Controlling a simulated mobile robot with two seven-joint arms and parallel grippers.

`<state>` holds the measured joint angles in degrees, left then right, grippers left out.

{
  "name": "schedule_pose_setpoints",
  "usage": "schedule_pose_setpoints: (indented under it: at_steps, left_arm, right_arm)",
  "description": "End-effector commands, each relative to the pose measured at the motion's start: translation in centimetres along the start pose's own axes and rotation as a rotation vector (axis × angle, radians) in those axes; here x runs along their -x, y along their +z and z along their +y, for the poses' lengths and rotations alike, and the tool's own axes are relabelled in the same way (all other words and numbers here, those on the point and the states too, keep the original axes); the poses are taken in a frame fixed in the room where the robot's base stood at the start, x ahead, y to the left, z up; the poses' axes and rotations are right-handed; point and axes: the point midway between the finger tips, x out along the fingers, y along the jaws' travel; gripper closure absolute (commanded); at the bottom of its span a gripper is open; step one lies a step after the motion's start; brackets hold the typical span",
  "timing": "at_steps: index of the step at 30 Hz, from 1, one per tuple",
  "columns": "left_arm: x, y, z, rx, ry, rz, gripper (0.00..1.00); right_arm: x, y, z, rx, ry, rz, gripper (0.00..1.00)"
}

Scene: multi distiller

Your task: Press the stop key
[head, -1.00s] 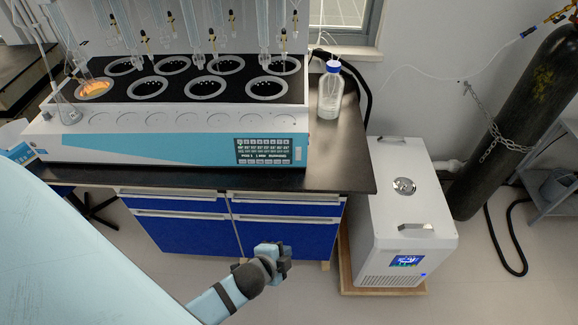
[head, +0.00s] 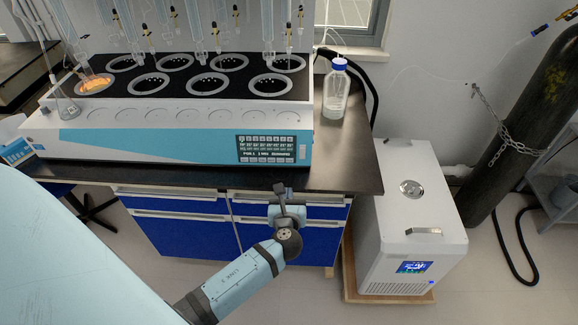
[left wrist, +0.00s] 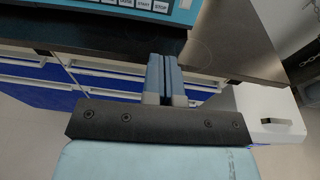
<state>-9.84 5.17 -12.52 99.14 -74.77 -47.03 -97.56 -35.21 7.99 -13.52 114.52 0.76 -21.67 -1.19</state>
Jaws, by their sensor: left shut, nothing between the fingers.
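The distiller (head: 150,150) is a long white and light-blue unit on the black bench. Its dark key panel (head: 266,150) is at the right of its front face. In the left wrist view, the stop key (left wrist: 161,6) is at the top, the rightmost in its row, beside a key marked START. My left gripper (head: 280,187) is shut and empty. It is in front of the bench edge, below and a little right of the panel, apart from it. In the left wrist view its fingers (left wrist: 162,75) point up towards the key row. My right gripper is not in view.
The bench top (head: 345,170) has bare room right of the distiller, with a blue-capped bottle (head: 336,90) behind. Blue drawers (head: 185,235) are below. A white chiller (head: 410,215) stands on the floor to the right, near a dark gas cylinder (head: 525,130).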

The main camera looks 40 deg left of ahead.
Motion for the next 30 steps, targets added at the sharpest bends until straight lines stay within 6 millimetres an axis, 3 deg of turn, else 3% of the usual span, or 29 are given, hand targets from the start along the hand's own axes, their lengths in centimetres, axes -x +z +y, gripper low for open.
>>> schedule_pose_setpoints:
  at_steps: [8,21,30]
  left_arm:
    - [-1.6,0.1,-0.1,0.002,-0.001,-0.001,1.00]
    - [-10.6,0.1,0.0,0.003,0.000,0.000,1.00]
    - [-13.8,-0.1,0.0,0.003,-0.001,0.002,1.00]
  right_arm:
    - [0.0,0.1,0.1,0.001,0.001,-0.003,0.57]
    - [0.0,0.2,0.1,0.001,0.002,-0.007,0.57]
    - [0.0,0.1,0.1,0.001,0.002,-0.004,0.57]
